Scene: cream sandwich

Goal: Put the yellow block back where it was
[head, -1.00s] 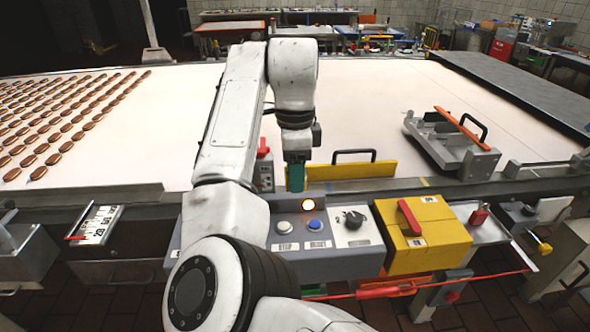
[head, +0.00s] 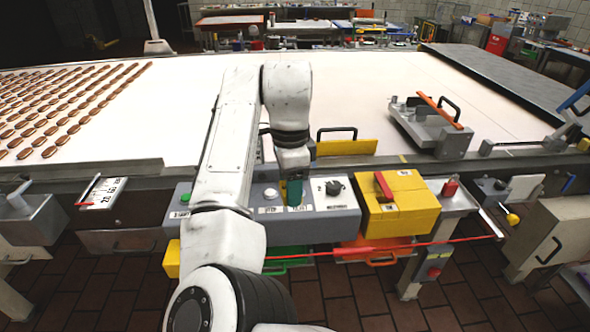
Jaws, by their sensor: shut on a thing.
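My gripper (head: 292,192) has teal fingers and points down at the grey control panel (head: 335,200), over the RESET label. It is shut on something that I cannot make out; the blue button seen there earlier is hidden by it. A yellow box (head: 415,190) with a red handle sits at the panel's right end, apart from my gripper. A yellow plate-like block (head: 350,148) with a black handle stands at the conveyor's near edge behind the panel, its left end hidden by my arm. Another yellow piece (head: 172,260) shows below the panel's left end. I cannot tell which is the task's block.
The white conveyor (head: 210,90) carries rows of brown biscuits (head: 60,110) at the left; its middle is bare. A metal fixture (head: 430,125) with an orange bar stands on its right side. A red cord (head: 450,240) and an orange bin (head: 368,249) are below the panel.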

